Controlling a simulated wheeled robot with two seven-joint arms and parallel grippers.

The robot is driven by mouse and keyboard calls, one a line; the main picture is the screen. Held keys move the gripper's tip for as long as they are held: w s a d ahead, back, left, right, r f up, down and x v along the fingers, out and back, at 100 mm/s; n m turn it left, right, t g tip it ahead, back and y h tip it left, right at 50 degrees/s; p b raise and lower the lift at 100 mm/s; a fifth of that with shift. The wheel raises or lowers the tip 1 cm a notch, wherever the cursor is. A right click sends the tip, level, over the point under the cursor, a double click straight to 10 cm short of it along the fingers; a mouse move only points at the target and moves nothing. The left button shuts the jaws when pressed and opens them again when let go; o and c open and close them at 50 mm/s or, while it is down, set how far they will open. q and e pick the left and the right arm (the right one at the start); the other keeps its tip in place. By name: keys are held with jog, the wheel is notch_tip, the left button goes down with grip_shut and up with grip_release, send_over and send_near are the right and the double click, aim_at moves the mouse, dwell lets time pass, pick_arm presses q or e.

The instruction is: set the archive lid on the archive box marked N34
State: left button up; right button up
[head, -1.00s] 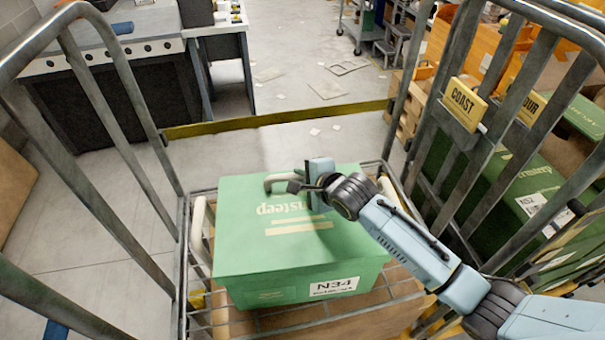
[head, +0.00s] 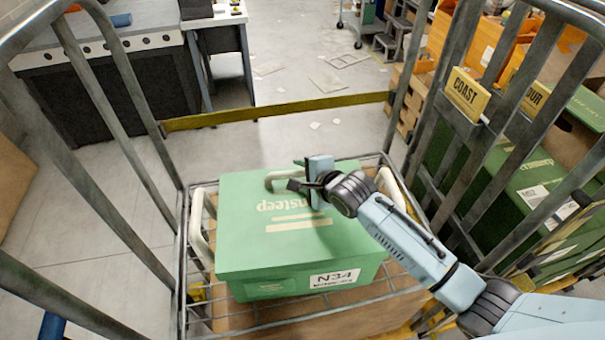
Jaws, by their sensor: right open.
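The green archive box (head: 265,287) marked N34 stands in the wire cage trolley. The green archive lid (head: 250,235) lies on top of it and covers its opening, with its edges roughly in line with the box. The lid has pale lettering and a pale handle (head: 284,177) near its far edge. My right gripper (head: 308,186) is open at the handle, over the far part of the lid. Its arm comes in from the right and hides the lid's right part. I cannot tell whether the fingers touch the handle. My left gripper is not in view.
Grey trolley rails rise on both sides. A cardboard box (head: 340,316) lies under the green box. A yellow strip (head: 275,112) crosses behind.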

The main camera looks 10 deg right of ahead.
jog(key=shift+s, duration=0.15)
jog(key=p+v, duration=0.1)
jog(key=v, duration=1.2)
jog(key=shift+r, duration=0.15)
